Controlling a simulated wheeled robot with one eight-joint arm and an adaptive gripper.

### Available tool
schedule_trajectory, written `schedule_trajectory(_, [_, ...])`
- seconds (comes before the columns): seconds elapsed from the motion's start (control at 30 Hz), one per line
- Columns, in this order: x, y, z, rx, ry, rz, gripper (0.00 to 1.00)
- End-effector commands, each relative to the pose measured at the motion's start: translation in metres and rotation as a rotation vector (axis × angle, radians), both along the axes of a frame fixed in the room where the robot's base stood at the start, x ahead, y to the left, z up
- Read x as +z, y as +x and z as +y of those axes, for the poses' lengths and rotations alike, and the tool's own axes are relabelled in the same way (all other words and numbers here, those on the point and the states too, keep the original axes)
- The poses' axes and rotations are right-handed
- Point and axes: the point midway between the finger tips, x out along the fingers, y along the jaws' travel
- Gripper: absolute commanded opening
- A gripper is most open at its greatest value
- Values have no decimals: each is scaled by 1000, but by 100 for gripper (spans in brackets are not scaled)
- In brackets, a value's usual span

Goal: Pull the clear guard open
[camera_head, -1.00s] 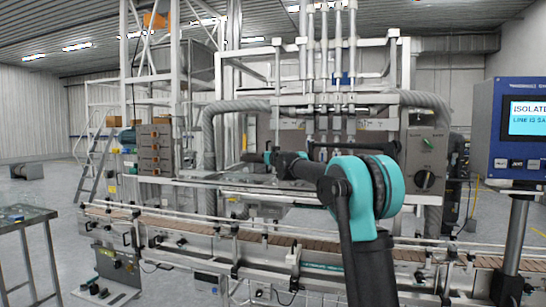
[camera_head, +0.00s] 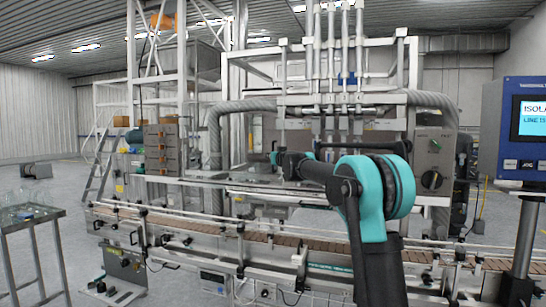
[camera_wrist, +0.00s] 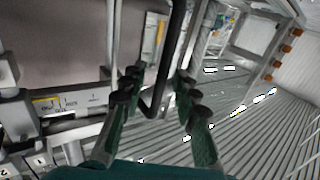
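The clear guard is hard to make out in the body camera view; its see-through panel cannot be separated from the filler (camera_head: 345,100) behind it. In the wrist view, a black bar handle (camera_wrist: 169,65) runs down from the top edge and bends near its lower end. My gripper (camera_wrist: 158,88) has its dark green fingers apart, one on each side of this bar. Gaps show beside the bar, so the fingers do not look closed on it. In the body camera view, my gripper (camera_head: 277,160) is small and dark at the filler's front, left of my teal wrist.
A conveyor (camera_head: 290,243) with rails runs across the front of the filler. A blue screen panel (camera_head: 525,125) on a post stands at the right. A metal table (camera_head: 30,218) with clear items is at the left. Open floor lies behind it at the left.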

Motion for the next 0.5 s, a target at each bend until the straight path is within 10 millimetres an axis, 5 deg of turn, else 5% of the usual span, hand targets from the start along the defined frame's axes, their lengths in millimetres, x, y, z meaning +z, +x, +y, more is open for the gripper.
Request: schedule_trajectory(0.5, [0,-84,-24,0,0,0,30])
